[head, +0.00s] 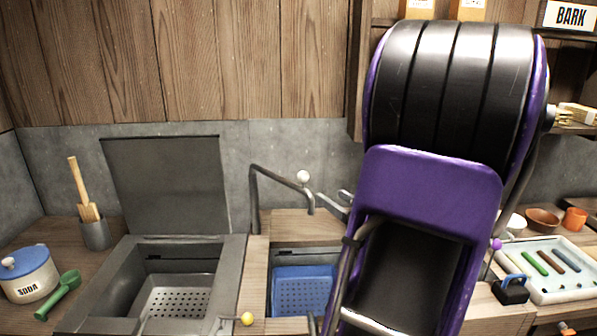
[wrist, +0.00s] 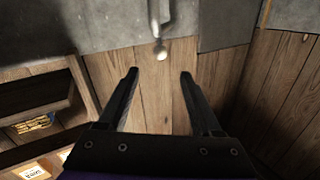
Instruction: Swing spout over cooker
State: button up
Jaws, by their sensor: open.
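The spout (head: 278,178) is a thin dark metal pipe. It rises at the back wall, bends right and turns down over the blue perforated basket (head: 302,283). A pale round knob (head: 303,176) sits near its outer bend. The cooker (head: 235,262) is a grey box left of the spout, its lid (head: 170,185) raised and a perforated tray (head: 175,298) inside. In the wrist view my gripper (wrist: 160,72) is open and empty. The pale knob (wrist: 161,55) shows just beyond the fingertips, roughly centred between them, apart from both. In the head view my arm hides much of the gripper.
Left of the cooker are a soda pot (head: 28,273), a green scoop (head: 60,294) and a grey holder (head: 95,234) with wooden tools. A pale tray (head: 550,268) with coloured sticks is at right.

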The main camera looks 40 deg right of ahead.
send_near(279, 180)
jog(key=shift+m, duration=0.3)
jog(key=w+d+r, duration=0.1)
jog(key=w, duration=0.1)
jog(key=w+d+r, duration=0.2)
jog(key=shift+w+d+r+b, duration=0.1)
jog(key=shift+d+r+b, duration=0.15)
jog(key=shift+b, duration=0.15)
grip_shut()
dwell(1.1)
